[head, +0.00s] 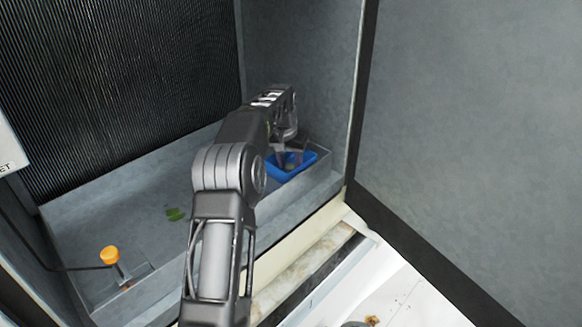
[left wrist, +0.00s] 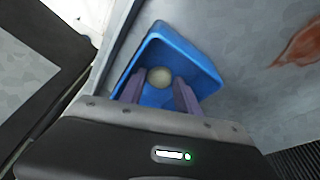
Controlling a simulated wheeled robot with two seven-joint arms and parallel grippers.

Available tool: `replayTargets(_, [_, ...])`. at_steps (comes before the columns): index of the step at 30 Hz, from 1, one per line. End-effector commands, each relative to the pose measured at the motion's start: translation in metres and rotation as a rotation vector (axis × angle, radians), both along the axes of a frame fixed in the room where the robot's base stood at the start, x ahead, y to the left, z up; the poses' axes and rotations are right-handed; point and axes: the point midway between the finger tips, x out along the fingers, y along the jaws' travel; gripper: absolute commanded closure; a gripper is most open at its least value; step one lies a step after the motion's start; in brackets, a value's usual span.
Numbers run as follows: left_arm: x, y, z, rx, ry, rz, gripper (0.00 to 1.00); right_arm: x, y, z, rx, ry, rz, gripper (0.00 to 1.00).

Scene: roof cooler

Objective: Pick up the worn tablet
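The worn tablet (left wrist: 159,77) is a pale, round, off-white piece lying inside a blue tray (left wrist: 205,70). In the head view the blue tray (head: 309,158) sits in the right corner of the grey basin, and the tablet is small and partly hidden there. My left gripper (head: 290,158) points down into the tray. In the left wrist view its two fingers (left wrist: 158,92) are apart, one on each side of the tablet's near edge, with nothing visibly clamped between them. I cannot tell how far the fingertips are above the tablet. My right gripper does not show.
The grey basin (head: 130,190) has walls close around the tray. An orange float (head: 110,255) and a green leaf (head: 175,214) are at its left. A ribbed black pad (head: 120,80) stands behind. A reddish stain (left wrist: 300,45) shows beyond the tray.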

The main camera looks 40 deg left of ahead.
Motion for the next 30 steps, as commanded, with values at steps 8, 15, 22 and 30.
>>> replayTargets(8, [0.0000, -0.0001, 0.0002, 0.000, 0.000, 0.000, 0.61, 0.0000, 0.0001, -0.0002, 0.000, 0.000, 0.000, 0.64])
replayTargets(15, [0.0000, -0.0001, 0.0003, 0.000, 0.000, 0.000, 0.67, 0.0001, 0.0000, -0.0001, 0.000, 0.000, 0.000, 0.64])
replayTargets(22, [0.0000, -0.0002, 0.0003, 0.000, 0.000, 0.000, 0.86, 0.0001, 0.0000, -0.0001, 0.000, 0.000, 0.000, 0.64])
replayTargets(30, [0.0000, -0.0001, 0.0003, 0.000, 0.000, 0.000, 1.00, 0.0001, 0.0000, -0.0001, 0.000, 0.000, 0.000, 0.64])
